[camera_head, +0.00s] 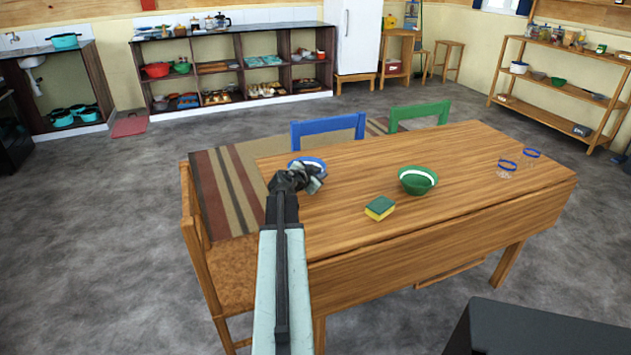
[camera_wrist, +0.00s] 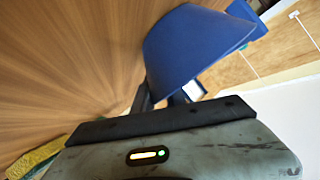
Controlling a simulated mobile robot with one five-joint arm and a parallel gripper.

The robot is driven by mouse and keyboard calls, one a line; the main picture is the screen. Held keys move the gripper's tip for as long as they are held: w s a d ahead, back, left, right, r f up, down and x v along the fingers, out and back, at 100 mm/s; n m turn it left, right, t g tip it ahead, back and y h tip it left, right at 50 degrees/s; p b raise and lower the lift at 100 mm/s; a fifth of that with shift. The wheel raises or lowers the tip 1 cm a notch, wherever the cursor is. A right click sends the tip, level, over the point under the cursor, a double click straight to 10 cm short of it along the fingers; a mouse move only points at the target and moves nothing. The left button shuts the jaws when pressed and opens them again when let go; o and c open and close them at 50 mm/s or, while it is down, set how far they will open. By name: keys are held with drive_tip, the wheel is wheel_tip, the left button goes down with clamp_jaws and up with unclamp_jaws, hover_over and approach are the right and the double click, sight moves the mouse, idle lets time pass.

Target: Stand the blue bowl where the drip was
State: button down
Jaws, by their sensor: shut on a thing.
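The blue bowl (camera_wrist: 190,45) fills the upper middle of the wrist view, held at its edge by my gripper (camera_wrist: 170,97). In the head view the bowl (camera_head: 308,162) shows as a blue rim with a pale inside, partly hidden behind my gripper (camera_head: 312,180). My gripper is over the left part of the wooden table (camera_head: 460,160). I cannot tell whether the bowl touches the tabletop. I see no clear drip on the table; my arm and gripper hide some of the wood.
A green bowl (camera_head: 418,181) and a yellow-green sponge (camera_head: 380,208) are on the table right of my gripper. Two blue-rimmed clear glasses (camera_head: 507,168) stand at the right end. A blue chair (camera_head: 328,129) and a green chair (camera_head: 420,113) are behind; a wooden chair (camera_head: 215,260) is at left.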

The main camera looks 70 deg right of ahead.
drive_tip(key=shift+w+a, duration=0.1)
drive_tip(key=shift+w, duration=0.15)
drive_tip(key=c, duration=1.8)
unclamp_jaws()
drive_tip(key=shift+f, duration=0.2)
drive_tip(key=o, duration=0.5)
drive_tip(key=shift+c, duration=0.2)
drive_tip(key=shift+r+p, duration=0.2)
drive_tip(key=shift+p, duration=0.1)
drive_tip(key=p+v, duration=0.4)
drive_tip(key=v, duration=0.8)
